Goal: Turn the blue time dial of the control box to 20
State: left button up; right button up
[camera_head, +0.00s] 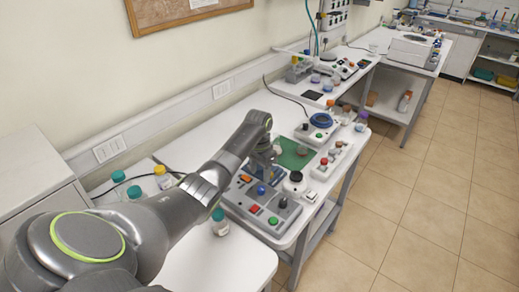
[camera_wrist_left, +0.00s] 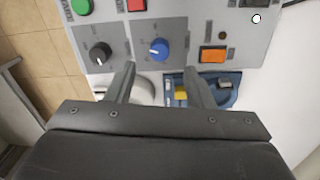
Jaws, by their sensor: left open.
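The grey control box (camera_head: 262,214) lies on the white bench in the head view, and part of its panel shows in the left wrist view (camera_wrist_left: 120,32). Its blue time dial (camera_wrist_left: 158,48) sits on a dark square in the wrist view; it also shows in the head view (camera_head: 261,190). A black dial (camera_wrist_left: 100,53) is beside it. My left gripper (camera_wrist_left: 159,67) is open, its two fingers apart with the blue dial between and just beyond the tips in the picture. I cannot tell whether they touch it. The dial's scale is too small to read. My right gripper is not in view.
The panel also has an orange switch (camera_wrist_left: 212,54), a red button and a green button (camera_wrist_left: 81,6). A blue device (camera_wrist_left: 232,88) lies close by the box. A green mat (camera_head: 293,153) and several bottles stand on the bench. The floor to the right is clear.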

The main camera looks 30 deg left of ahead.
pick_arm(q)
notch_tip(320, 180, up, 11)
jog(key=shift+a+f+b, duration=0.15)
jog(key=shift+f+b, duration=0.05)
jog(key=shift+b, duration=0.2)
jog(key=shift+f, duration=0.15)
